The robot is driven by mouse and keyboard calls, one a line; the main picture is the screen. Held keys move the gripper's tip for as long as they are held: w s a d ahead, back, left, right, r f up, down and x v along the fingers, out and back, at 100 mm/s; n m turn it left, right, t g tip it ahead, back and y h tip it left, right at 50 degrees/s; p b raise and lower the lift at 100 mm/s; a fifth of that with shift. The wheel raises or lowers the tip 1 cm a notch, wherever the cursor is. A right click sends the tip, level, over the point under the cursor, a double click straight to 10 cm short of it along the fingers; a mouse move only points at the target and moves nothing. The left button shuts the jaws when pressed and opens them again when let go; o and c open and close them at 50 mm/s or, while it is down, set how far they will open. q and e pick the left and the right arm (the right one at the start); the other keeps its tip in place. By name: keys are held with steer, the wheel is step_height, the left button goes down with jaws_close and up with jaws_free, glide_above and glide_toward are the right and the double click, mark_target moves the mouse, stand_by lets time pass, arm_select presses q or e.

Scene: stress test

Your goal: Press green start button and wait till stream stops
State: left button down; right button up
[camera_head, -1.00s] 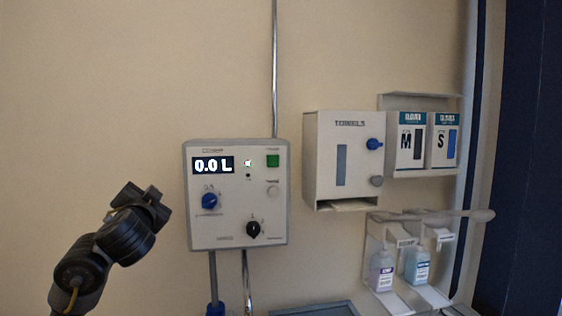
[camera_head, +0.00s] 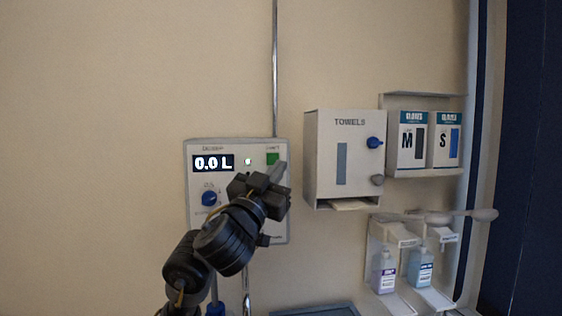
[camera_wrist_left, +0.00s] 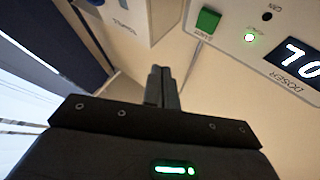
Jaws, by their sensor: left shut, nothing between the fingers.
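The white doser box (camera_head: 187,200) hangs on the wall, its display (camera_head: 213,163) reading 0.0 L beside a small lit lamp (camera_head: 248,162). The green start button (camera_head: 273,158) is at its upper right; it also shows in the left wrist view (camera_wrist_left: 207,21). My left gripper (camera_head: 280,172) is shut and empty, in front of the box, its tips just below the button in the head view. In the left wrist view the shut fingers (camera_wrist_left: 159,84) appear apart from the button; I cannot tell the exact gap. My left arm hides the lower dial. No stream is visible. My right gripper is out of view.
A blue knob (camera_head: 209,198) is left of my gripper. The towel dispenser (camera_head: 325,185) is close on the right, with glove boxes (camera_head: 411,150) and bottle dispensers (camera_head: 383,270) beyond it. A vertical pipe (camera_head: 275,70) runs above the box. The wall at left is bare.

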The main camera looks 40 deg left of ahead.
mark_target(273, 159)
arm_select(q)
steer(key=shift+w, duration=0.1)
steer(key=w+a+b, duration=0.5)
steer(key=a+b, duration=0.1)
steer(key=b, duration=0.1)
steer(key=shift+w+a, duration=0.25)
steer(key=shift+a, duration=0.15)
stand_by(0.8)
stand_by(1.0)
